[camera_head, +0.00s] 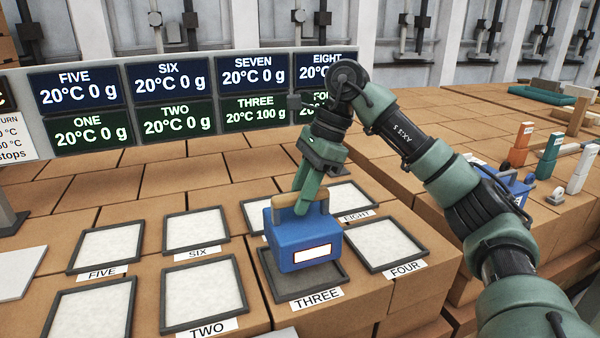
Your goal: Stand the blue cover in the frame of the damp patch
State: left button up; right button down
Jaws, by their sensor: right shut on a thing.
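The blue cover (284,248) is a blue box with a tan handle on top and a white label on its front. My right gripper (308,197) is shut on the handle, and the cover is upright. It overlaps the back of the frame marked THREE (308,302), whose patch (318,283) looks dark grey, unlike the white patches around it. I cannot tell whether the cover touches the patch or hangs just above it. The display board (215,133) reads 100 g for THREE and 0 g for the others I can read. My left gripper is not in view.
White-patched frames TWO (203,292), FOUR (385,243), FIVE (108,247) and SIX (195,230) surround it. Frame EIGHT (350,196) lies behind, partly covered by the cover and my arm. Orange (520,143), teal (549,158) and white (583,168) upright objects stand at right.

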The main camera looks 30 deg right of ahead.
aim_at(300, 218)
jog(key=shift+w+f+p, duration=0.1)
jog(key=shift+f+p, duration=0.25)
jog(key=shift+f, duration=2.15)
jog(key=shift+a+f, duration=0.1)
jog(key=c, duration=1.2)
grip_release()
jog(key=shift+f, duration=0.15)
jog(key=shift+s, duration=0.25)
jog(key=shift+w, duration=0.1)
jog(key=shift+r, duration=0.35)
jog(key=v, duration=1.1)
jog(key=shift+r, duration=0.25)
